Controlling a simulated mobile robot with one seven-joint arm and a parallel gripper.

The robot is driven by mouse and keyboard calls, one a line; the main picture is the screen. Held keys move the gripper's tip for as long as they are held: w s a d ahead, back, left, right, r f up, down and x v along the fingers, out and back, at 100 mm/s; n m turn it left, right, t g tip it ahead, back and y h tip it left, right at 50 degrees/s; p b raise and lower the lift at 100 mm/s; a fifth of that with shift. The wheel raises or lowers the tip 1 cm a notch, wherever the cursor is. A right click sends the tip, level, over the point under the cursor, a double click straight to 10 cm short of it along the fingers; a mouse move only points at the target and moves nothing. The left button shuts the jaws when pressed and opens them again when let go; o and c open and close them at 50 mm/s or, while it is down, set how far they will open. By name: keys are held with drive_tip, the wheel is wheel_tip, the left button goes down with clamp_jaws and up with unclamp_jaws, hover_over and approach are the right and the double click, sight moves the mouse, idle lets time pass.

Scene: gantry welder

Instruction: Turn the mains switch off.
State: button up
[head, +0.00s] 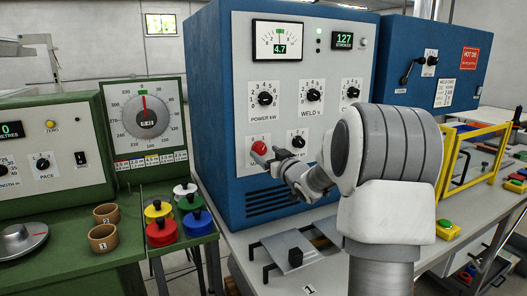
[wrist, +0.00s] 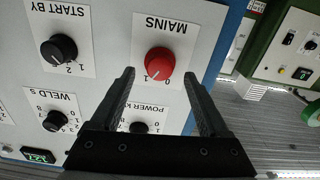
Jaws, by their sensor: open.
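The mains switch is a round red knob (wrist: 160,62) on a white plate lettered MAINS, with marks 0 and 1, upside down in the wrist view. Its white pointer line shows near the marks, but I cannot tell for sure which one it points to. In the head view the red knob (head: 258,147) is on the lower left of the blue cabinet's (head: 216,90) pale panel. My gripper (wrist: 158,74) is open and faces the panel, its fingers on either side of the knob in the picture. I see no contact with it. My gripper (head: 268,159) partly hides the mains plate in the head view.
Beside the mains knob is the black START BY knob (wrist: 59,48). The POWER knob (head: 265,98) and WELD knob (head: 313,95) sit above. A green console (head: 145,118) and colored knobbed pots stand left. A yellow frame (head: 452,160) stands right.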

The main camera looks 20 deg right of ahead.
sight(260, 149)
drive_tip(key=shift+w, duration=1.2)
drive_tip(key=shift+c, duration=0.3)
clamp_jaws()
